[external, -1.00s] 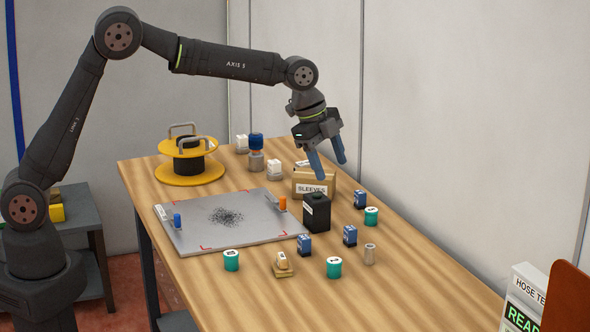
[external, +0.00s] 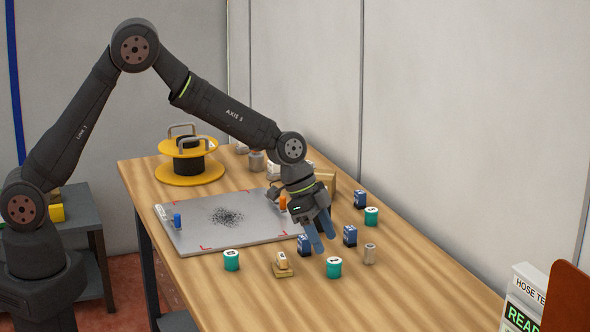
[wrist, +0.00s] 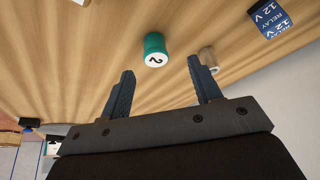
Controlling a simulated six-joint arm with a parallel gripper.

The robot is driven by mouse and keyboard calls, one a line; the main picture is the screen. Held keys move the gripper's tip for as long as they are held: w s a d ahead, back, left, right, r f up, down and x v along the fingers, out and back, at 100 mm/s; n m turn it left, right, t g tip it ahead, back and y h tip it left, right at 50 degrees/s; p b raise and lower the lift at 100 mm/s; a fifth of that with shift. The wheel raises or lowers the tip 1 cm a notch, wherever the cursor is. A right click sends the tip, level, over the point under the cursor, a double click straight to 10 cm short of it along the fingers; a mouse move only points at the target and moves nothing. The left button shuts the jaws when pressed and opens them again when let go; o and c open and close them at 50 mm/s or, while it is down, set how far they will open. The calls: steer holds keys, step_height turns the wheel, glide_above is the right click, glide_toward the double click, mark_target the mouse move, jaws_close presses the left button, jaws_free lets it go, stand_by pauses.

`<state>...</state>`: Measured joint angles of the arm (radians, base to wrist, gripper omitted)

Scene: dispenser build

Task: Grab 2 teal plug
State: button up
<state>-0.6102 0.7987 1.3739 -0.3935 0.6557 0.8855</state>
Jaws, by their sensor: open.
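Three teal plugs with white tops stand upright on the table. One is at front centre (external: 334,267), one at front left (external: 231,260), one at right (external: 371,216). The wrist view shows a teal plug (wrist: 155,52) marked 2, beside a small metal cylinder; it appears to be the front-centre one. My gripper (external: 325,244) is open and empty, with its blue fingers pointing down, above and just behind the front-centre plug. In the wrist view the plug lies beyond the fingertips (wrist: 162,66), between their lines and apart from them.
Blue relays (external: 350,236) stand nearby, one (external: 304,245) partly behind my fingers. A tan block (external: 282,266) sits to the left. A grey plate (external: 215,238) and a yellow reel (external: 188,178) lie further back.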

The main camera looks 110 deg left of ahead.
mark_target(332, 260)
steer(key=shift+d+x, duration=0.2)
steer(key=shift+x, duration=1.4)
steer(key=shift+d+x, duration=0.15)
steer(key=shift+x, duration=1.45)
steer(key=c, duration=1)
steer(key=shift+c, duration=0.5)
steer(key=shift+r, duration=0.15)
